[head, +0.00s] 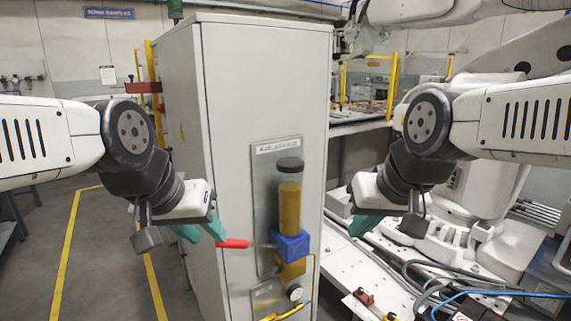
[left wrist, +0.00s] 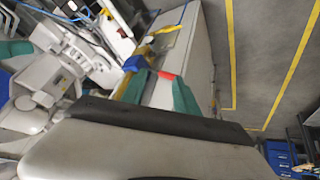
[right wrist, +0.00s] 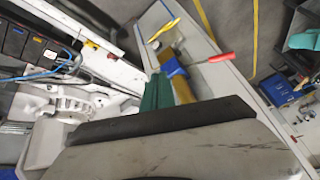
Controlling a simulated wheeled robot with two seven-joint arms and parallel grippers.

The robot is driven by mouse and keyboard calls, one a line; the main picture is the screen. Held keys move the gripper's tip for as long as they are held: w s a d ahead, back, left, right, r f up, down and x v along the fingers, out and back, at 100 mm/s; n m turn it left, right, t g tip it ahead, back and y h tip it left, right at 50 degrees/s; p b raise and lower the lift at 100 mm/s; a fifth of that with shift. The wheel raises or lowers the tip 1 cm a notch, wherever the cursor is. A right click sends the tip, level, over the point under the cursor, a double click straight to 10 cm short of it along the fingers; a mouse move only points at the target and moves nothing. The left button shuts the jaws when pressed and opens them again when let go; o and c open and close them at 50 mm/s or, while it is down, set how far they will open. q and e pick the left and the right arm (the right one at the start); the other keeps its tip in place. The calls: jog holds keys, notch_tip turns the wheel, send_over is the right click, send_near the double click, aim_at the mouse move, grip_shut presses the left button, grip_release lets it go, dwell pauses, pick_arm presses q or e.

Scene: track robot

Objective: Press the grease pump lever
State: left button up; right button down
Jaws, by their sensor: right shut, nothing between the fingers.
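The grease pump is on the cabinet face, with an amber cylinder (head: 289,207), a black cap and a blue block (head: 292,247). Its lever is a thin rod with a red handle (head: 232,243) pointing left from the block. My left gripper (head: 202,231) has teal fingers spread apart, just left of the red handle. In the left wrist view the red handle (left wrist: 165,76) shows between the two fingers; I cannot tell whether they touch it. My right gripper (head: 361,226) is shut and empty, right of the cabinet. The lever (right wrist: 214,59) also shows in the right wrist view, beyond the right fingers.
The tall grey cabinet (head: 255,90) carries the pump, a gauge (head: 295,293) and yellow piping (head: 285,314). At right stand a white bench (head: 360,268) with cables and a white robot arm (head: 480,215). Grey floor with yellow lines (head: 66,250) is open at left.

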dwell(0.3)
pick_arm(q)
jog(key=shift+c, duration=0.3)
jog(key=shift+w+r, duration=0.1)
jog(key=shift+w, duration=0.15)
jog(key=c, duration=0.7)
jog(key=shift+w+d+r+g, duration=0.1)
jog(key=shift+w+g, duration=0.25)
jog(key=shift+g, duration=0.05)
grip_shut()
jog(key=w+d+f+n+g+y, duration=0.1)
jog(key=w+d+n+g+y, duration=0.2)
jog(key=w, duration=0.7)
jog(key=w+d+f+n+g+y, duration=0.1)
jog(key=w+d+n+g+y, duration=0.2)
jog(key=w, duration=0.7)
jog(key=shift+d+n+y, duration=0.4)
jog(key=shift+d+y, duration=0.5)
jog(key=shift+d, duration=0.05)
